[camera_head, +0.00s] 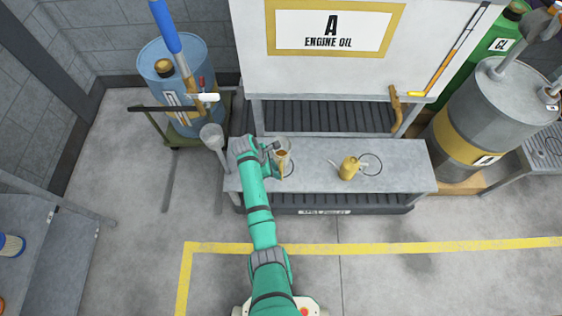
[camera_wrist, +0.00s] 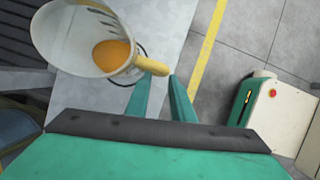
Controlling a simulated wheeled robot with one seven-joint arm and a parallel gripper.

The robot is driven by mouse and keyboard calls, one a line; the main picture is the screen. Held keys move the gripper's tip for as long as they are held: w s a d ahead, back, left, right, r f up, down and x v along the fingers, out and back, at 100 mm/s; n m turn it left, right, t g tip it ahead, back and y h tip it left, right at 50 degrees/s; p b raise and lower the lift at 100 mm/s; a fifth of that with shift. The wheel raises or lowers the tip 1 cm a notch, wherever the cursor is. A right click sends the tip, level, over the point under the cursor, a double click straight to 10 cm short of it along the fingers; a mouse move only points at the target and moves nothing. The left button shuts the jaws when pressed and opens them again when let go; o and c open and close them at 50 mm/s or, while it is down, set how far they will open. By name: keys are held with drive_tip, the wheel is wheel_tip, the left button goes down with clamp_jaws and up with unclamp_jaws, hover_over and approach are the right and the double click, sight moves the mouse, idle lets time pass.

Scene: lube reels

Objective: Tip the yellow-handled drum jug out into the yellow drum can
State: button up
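The drum jug (camera_head: 283,152) is a pale, see-through jug with amber oil inside, at the left part of the grey bench. In the wrist view the jug (camera_wrist: 75,40) is at upper left, its yellow handle (camera_wrist: 150,65) toward my fingers. My gripper (camera_wrist: 162,88) has its two fingers apart, with the tips just short of or beside the handle. I see no clear grip on it. In the head view my gripper (camera_head: 270,150) is just left of the jug. The yellow drum can (camera_head: 349,170), with a spout toward the left, stands on the bench further right.
The bench (camera_head: 400,180) is bare between the jug and the can and at its right end. A dark ring (camera_head: 371,163) lies by the can. A grey funnel-shaped thing (camera_head: 211,135) stands at the bench's left. A blue drum (camera_head: 170,80) and a grey drum (camera_head: 485,110) flank the bench.

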drive_tip(key=x, duration=0.3)
drive_tip(key=shift+s+d+f, duration=0.1)
drive_tip(key=shift+d+f, duration=0.05)
drive_tip(key=shift+d, duration=0.2)
drive_tip(key=shift+d+f, duration=0.25)
drive_tip(key=shift+f, duration=0.35)
drive_tip(key=shift+c, duration=0.4)
clamp_jaws()
